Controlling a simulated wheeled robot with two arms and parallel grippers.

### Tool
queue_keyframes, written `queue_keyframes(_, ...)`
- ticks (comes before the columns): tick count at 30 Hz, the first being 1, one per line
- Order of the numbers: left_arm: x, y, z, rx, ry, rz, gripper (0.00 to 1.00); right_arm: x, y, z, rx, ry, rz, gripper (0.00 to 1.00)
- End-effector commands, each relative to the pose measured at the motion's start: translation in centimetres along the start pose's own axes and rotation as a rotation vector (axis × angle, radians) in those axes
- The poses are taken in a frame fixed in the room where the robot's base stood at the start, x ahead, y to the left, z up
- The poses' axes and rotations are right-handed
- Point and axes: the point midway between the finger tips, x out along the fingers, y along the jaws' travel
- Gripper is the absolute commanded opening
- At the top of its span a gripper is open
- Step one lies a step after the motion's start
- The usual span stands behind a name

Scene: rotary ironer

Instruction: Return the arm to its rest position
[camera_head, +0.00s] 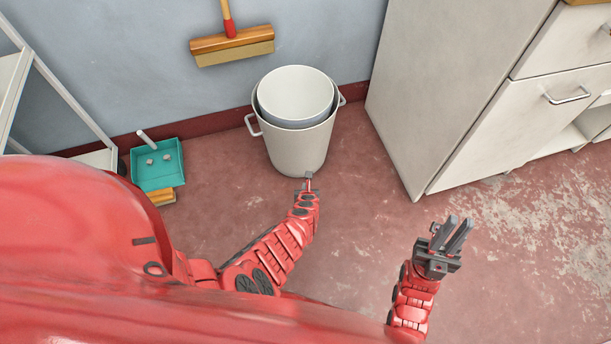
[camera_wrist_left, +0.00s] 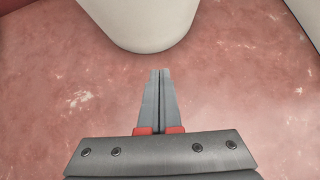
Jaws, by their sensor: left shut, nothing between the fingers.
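My left gripper (camera_head: 309,178) is in front of the white bin, its fingertips close to the bin's lower front in the head view. In the left wrist view the fingers (camera_wrist_left: 160,74) lie side by side, shut and empty, above the red floor. The bin's base (camera_wrist_left: 138,30) shows beyond the fingertips, with floor visible between. My right gripper (camera_head: 459,226) is to the right, over bare floor. Its two fingers point up and right with a gap between them, and nothing is seen in them.
The white bin (camera_head: 297,150) with side handles stands by the wall, a second bucket (camera_head: 297,87) inside it. A teal dustpan (camera_head: 158,178) holding small pieces lies left. A broom (camera_head: 232,45) is against the wall. A white cabinet (camera_head: 450,90) stands right. Floor between is clear.

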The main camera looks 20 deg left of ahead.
Motion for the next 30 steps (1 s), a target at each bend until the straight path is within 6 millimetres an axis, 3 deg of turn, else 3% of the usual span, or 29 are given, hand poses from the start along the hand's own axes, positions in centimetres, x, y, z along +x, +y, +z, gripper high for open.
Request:
queue_keyframes(1,-1.2,0.2,0.3,0.003,0.002,0.001,0.0,1.3,0.1,-0.1,0.003,-0.007,0.008,0.15)
queue_keyframes(6,-2.4,0.1,0.1,0.001,0.001,0.002,0.0,2.1,0.1,0.1,0.009,-0.02,0.026,0.15)
queue_keyframes(16,-2.6,-0.1,-0.3,-0.011,0.004,-0.007,0.0,2.1,0.1,0.2,0.011,-0.025,0.03,0.15)
queue_keyframes(19,-2.8,-1.6,-1.0,-0.104,0.023,-0.089,0.0,2.1,0.1,0.2,0.01,-0.025,0.029,0.15)
queue_keyframes(21,-3.5,-4.0,-1.6,-0.252,0.052,-0.212,0.0,2.1,0.1,0.2,0.01,-0.025,0.029,0.15)
queue_keyframes(23,-5.1,-7.2,-1.5,-0.435,0.089,-0.368,0.0,2.1,0.1,0.2,0.01,-0.025,0.029,0.15)
queue_keyframes(26,-10.1,-12.4,0.6,-0.803,0.176,-0.682,0.0,2.1,0.1,0.2,0.01,-0.025,0.029,0.15)
queue_keyframes(28,-14.9,-14.8,3.9,-1.05,0.238,-0.914,0.0,2.1,0.1,0.2,0.01,-0.025,0.029,0.15)
queue_keyframes(30,-19.7,-15.4,7.3,-1.251,0.296,-1.129,0.0,2.1,0.1,0.2,0.01,-0.025,0.029,0.15)
